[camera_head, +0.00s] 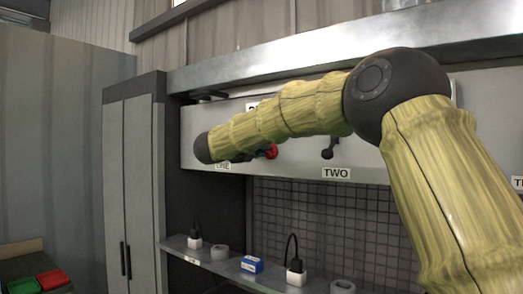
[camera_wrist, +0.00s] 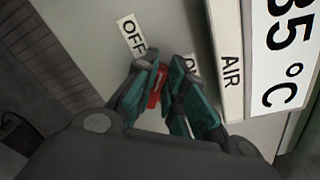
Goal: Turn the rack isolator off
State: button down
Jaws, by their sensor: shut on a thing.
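In the wrist view my gripper (camera_wrist: 164,74) has its teal fingers on either side of a red handle (camera_wrist: 154,92) and is shut on it. The handle is at the panel face, between the white OFF label (camera_wrist: 133,36) and a second label (camera_wrist: 191,65) that is partly hidden, with only an "O" and part of a letter showing. Much of the handle is hidden by the fingers. In the head view my arm crosses the panel (camera_head: 300,168). A red part (camera_head: 271,151) shows below the arm beside dark shapes; my gripper cannot be made out clearly there.
An AIR strip (camera_wrist: 230,72) and a temperature sign (camera_wrist: 281,55) stand right of the fingers. A black switch (camera_head: 329,148) sits above the TWO label (camera_head: 336,173). A tall cabinet (camera_head: 130,180) stands left.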

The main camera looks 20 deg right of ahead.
jog(key=shift+w+a+f+n+p, duration=0.1)
jog(key=shift+f+n+p, duration=0.15)
jog(key=shift+n, duration=1)
jog(key=shift+w+f+n+p, duration=0.1)
jog(key=shift+f+n+p, duration=0.15)
jog(key=shift+n, duration=0.95)
jog(key=shift+a+f+n+p, duration=0.1)
jog(key=shift+f+n+p, duration=0.15)
jog(key=shift+n, duration=1)
jog(key=shift+f, duration=0.1)
jog(key=c, duration=1.5)
grip_release()
jog(key=shift+s, duration=0.1)
jog(key=v, duration=1.1)
jog(key=shift+s+a, duration=0.25)
jog(key=shift+a, duration=0.1)
